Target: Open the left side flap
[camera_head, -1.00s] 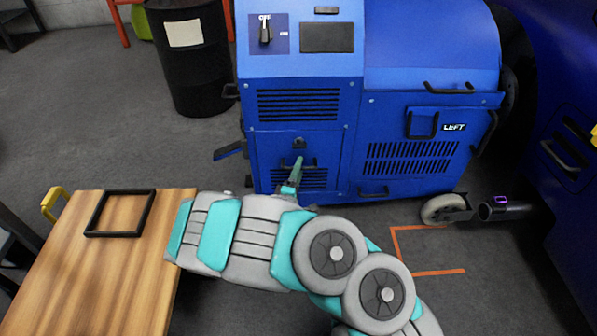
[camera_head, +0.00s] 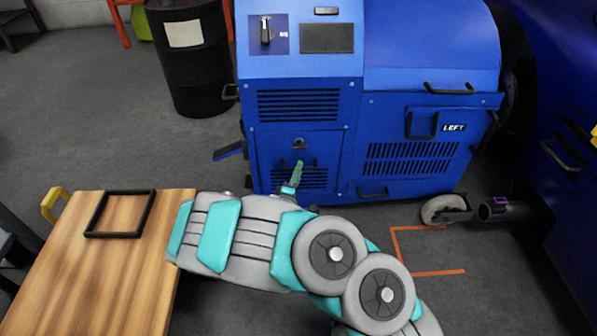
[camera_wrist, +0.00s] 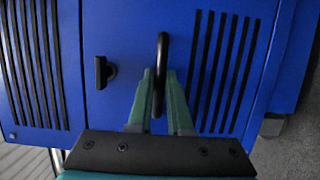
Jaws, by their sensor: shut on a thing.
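The big blue machine (camera_head: 430,75) stands ahead in the head view. My gripper (camera_head: 297,175) is at the lower slotted panel (camera_head: 270,160) on the face left of that one. In the wrist view this panel (camera_wrist: 115,30) shows a black latch (camera_wrist: 101,72) and slots, and looks flat. My gripper (camera_wrist: 160,85) is shut on a black bar handle (camera_wrist: 162,45) on it, with a green finger on each side.
A wooden table (camera_head: 100,270) with an empty black frame (camera_head: 120,213) stands at left. A black drum (camera_head: 192,75) is behind it. A caster (camera_head: 443,210) and a dark tube (camera_head: 500,210) are at the machine's lower right. Floor with orange marks (camera_head: 432,272) lies clear in front.

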